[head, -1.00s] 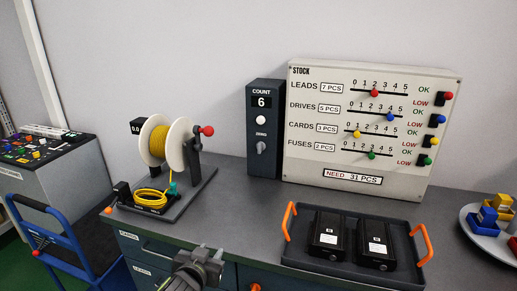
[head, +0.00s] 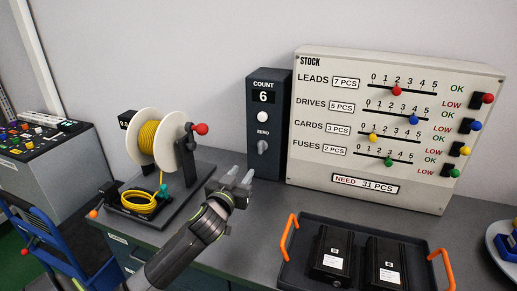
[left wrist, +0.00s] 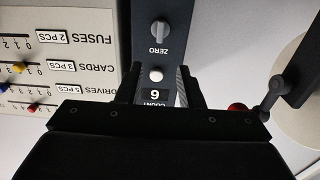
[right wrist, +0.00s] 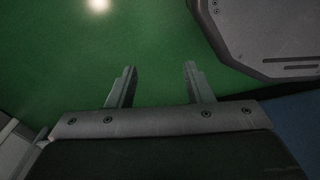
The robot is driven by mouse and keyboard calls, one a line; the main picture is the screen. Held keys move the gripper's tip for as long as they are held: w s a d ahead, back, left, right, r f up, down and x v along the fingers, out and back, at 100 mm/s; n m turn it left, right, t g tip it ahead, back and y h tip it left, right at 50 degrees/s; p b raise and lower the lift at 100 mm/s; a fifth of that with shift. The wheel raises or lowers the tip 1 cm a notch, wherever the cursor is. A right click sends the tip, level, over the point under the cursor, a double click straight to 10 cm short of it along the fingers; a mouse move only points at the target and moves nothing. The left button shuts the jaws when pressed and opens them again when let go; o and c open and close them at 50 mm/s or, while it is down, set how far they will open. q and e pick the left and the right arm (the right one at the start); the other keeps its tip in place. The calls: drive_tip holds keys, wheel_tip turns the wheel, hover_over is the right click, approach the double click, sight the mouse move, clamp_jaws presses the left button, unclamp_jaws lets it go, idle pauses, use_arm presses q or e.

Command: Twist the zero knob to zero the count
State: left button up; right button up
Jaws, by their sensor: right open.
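The dark count box (head: 264,163) stands upright at the back of the bench and its display (head: 263,97) reads 6. A white round button (head: 263,117) sits below the display. The grey zero knob (head: 262,147) is under the ZERO label, and it also shows in the left wrist view (left wrist: 159,28), upside down. My left gripper (head: 241,176) is open and empty, in front of and below the knob, apart from it. In the left wrist view my left fingers (left wrist: 160,80) frame the display and button. My right gripper (right wrist: 160,80) is open and empty above green floor.
The stock board (head: 400,135) stands just right of the count box. A wire reel (head: 160,140) with a red-tipped crank (head: 200,129) stands to the left. A dark tray (head: 305,235) with orange handles holds two black drives at the front right.

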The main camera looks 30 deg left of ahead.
sight(260, 148)
use_arm(q)
drive_tip(key=p+x, duration=0.2)
drive_tip(key=x, duration=1)
drive_tip(key=shift+w+f, duration=0.1)
drive_tip(key=shift+f, duration=0.05)
drive_tip(key=shift+x, duration=1)
use_arm(e)
drive_tip(key=shift+w+d+r, duration=0.15)
drive_tip(key=shift+r, duration=0.45)
drive_tip(key=shift+w+d+r, duration=0.1)
drive_tip(key=shift+w+r, duration=0.05)
drive_tip(key=shift+r, duration=0.45)
use_arm(q)
drive_tip(key=shift+a, duration=0.1)
clamp_jaws()
